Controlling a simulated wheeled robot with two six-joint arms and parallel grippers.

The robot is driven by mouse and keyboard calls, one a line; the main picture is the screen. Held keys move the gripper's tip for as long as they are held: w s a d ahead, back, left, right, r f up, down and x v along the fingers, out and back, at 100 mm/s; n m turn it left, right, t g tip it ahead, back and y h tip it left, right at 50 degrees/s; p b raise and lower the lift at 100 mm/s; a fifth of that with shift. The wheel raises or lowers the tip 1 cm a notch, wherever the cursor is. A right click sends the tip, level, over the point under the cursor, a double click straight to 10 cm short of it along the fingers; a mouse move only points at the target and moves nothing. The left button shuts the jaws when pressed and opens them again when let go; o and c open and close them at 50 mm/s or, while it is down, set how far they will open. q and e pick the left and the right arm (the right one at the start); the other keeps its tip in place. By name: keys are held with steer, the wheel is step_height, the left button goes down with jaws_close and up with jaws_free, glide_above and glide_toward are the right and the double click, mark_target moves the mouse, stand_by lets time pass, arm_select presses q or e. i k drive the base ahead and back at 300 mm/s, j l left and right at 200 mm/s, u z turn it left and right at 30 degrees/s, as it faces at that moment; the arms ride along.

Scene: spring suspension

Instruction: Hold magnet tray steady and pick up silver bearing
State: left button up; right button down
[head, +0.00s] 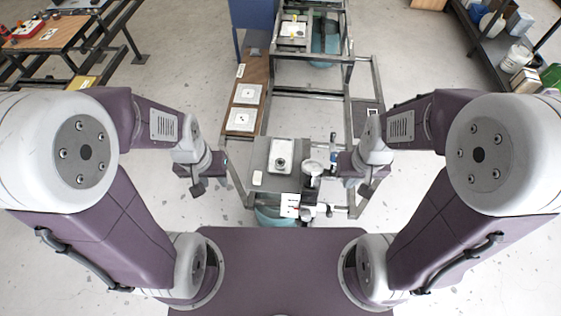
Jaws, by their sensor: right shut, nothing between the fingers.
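A round silvery dish (313,167), which may be the magnet tray, sits at the right of the grey work plate (261,170) in front of me. A pale rounded-corner piece (281,152) with a dark ring on it lies on that plate. I cannot make out the silver bearing for sure at this size. My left gripper (198,188) hangs left of the work plate, apart from it, and I cannot tell its opening. My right gripper (366,189) is shut and empty, to the right of the dish and apart from it.
A white card with a red mark (290,205) and small clamp-like parts (322,209) are at the near edge. A wooden board (245,107) with white plates runs along the left. A metal frame (357,85) stands behind. Open floor lies on both sides.

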mark_target(282, 160)
steer(key=i+l+u, duration=0.25)
steer(key=l+u, duration=0.2)
steer(key=i+l+u, duration=0.15)
steer(key=l+u, duration=0.35)
steer(key=i+l+u, duration=0.1)
steer(key=l+u, duration=0.35)
steer(key=l, duration=0.15)
steer(key=l+u, duration=0.5)
steer(key=k+l+u, duration=0.2)
steer(key=l+u, duration=0.25)
steer(key=l, duration=0.15)
steer(key=k+l+u, duration=0.2)
steer(key=l+u, duration=0.25)
steer(key=l, duration=0.15)
